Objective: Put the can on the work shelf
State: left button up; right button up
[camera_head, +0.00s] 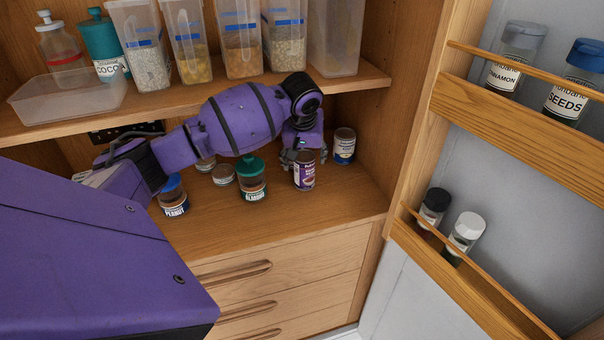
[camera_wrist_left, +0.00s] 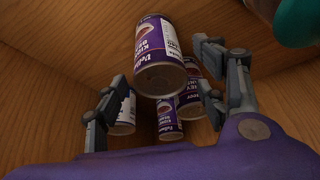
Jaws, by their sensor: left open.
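A can with a purple and white label (camera_head: 304,171) stands on the lower wooden shelf (camera_head: 330,205), which looks like the work shelf. In the left wrist view a purple-labelled can (camera_wrist_left: 158,50) shows between the open fingers of my left gripper (camera_wrist_left: 160,92), with visible gaps on both sides. Other similar cans show beyond it, one at the lower middle (camera_wrist_left: 166,118) and one at the right (camera_wrist_left: 191,82). I cannot tell contact with the fingers. My right gripper is not in view.
A blue-and-white can (camera_head: 344,146) stands right of the gripper. A green-lidded jar (camera_head: 252,180) and a blue-lidded peanut jar (camera_head: 173,197) stand to the left. The upper shelf (camera_head: 350,80) holds containers above my arm. Door racks (camera_head: 520,125) with jars are at right.

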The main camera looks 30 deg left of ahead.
pick_arm(q)
jog(key=s+d+r, duration=0.1)
jog(key=s+d, duration=0.4)
jog(key=s, duration=0.6)
jog(key=shift+s+d+r, duration=0.15)
jog(key=shift+d, duration=0.2)
